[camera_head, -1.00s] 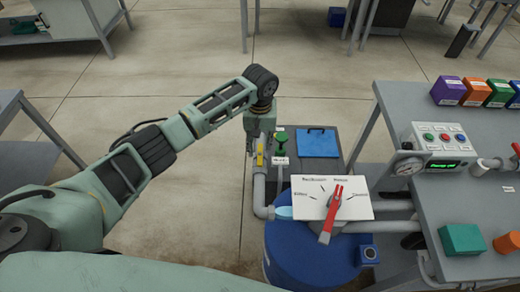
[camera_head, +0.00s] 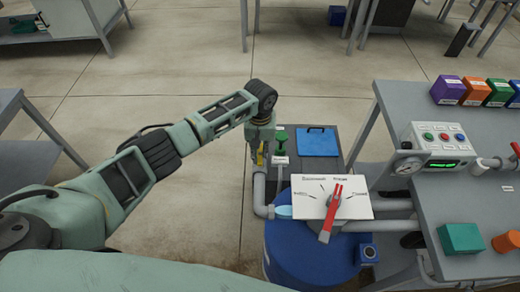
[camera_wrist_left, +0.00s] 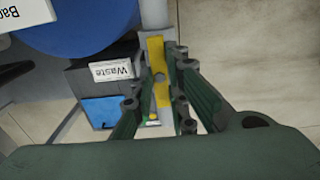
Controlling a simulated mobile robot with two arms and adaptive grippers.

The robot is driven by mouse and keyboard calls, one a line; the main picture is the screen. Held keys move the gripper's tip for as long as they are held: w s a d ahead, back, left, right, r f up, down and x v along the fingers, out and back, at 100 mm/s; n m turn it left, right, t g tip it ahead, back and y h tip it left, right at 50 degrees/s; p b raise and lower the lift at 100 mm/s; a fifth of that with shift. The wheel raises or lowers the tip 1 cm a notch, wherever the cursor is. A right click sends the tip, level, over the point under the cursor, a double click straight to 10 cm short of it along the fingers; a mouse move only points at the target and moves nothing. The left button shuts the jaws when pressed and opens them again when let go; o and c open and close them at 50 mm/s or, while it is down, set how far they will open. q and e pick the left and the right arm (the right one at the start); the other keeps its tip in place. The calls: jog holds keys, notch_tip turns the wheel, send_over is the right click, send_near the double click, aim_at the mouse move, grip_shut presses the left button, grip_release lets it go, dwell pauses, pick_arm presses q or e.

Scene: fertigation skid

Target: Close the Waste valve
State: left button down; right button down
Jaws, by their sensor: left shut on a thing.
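The Waste valve has a yellow lever handle (camera_head: 261,156) on the grey vertical pipe, left of the green valve. In the left wrist view the yellow handle (camera_wrist_left: 157,58) runs roughly in line with the pipe. A white "Waste" label (camera_wrist_left: 113,70) is beside it. My left gripper (camera_head: 257,147) comes down from above onto the handle. In the wrist view its fingers (camera_wrist_left: 160,95) stand on both sides of the handle and are shut on it. The fingers hide part of the handle's lower end. My right gripper is not in view.
A green-handled valve (camera_head: 280,140) stands close to the right of the gripper. A white selector panel with a red lever (camera_head: 330,215) sits above the blue drum (camera_head: 300,255). A blue square (camera_head: 317,142) lies on the dark box. Floor to the left is clear.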

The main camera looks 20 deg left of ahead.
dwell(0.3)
pick_arm(q)
jog(key=shift+m, duration=0.3)
jog(key=m+p, duration=0.1)
jog(key=m, duration=0.2)
jog(key=shift+r+m, duration=0.1)
jog(key=shift+m, duration=0.2)
jog(key=m+p, duration=0.1)
jog(key=m, duration=0.4)
jog(key=shift+m, duration=0.3)
jog(key=m, duration=0.3)
jog(key=shift+m, duration=2.6)
jog(key=c, duration=1.7)
grip_release()
